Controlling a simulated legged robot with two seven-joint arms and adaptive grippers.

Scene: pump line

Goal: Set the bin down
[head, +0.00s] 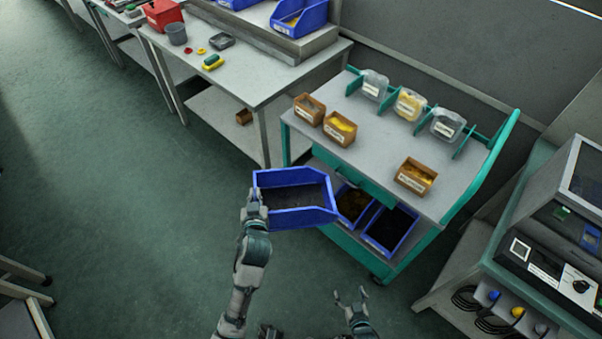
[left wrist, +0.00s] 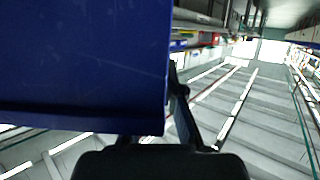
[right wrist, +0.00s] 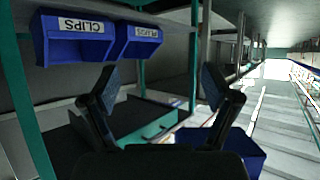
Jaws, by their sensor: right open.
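A blue bin (head: 304,217) with a dark, apparently empty inside is held in the air in front of the teal cart. My left gripper (head: 255,207) is shut on its left wall. In the left wrist view the bin's blue side (left wrist: 85,60) fills the left and hides part of the fingers. My right gripper (head: 350,296) is open and empty, low and to the right of the bin. Its two spread fingers (right wrist: 165,92) show in the right wrist view, with a blue bin behind them at lower right (right wrist: 236,152).
The teal cart (head: 385,150) carries small brown boxes and clear containers on top. Two blue bins (head: 353,204) (head: 391,230) stand on its lower shelf. A grey workbench (head: 245,85) is at the back left. A machine (head: 555,235) stands at right. Floor at left is clear.

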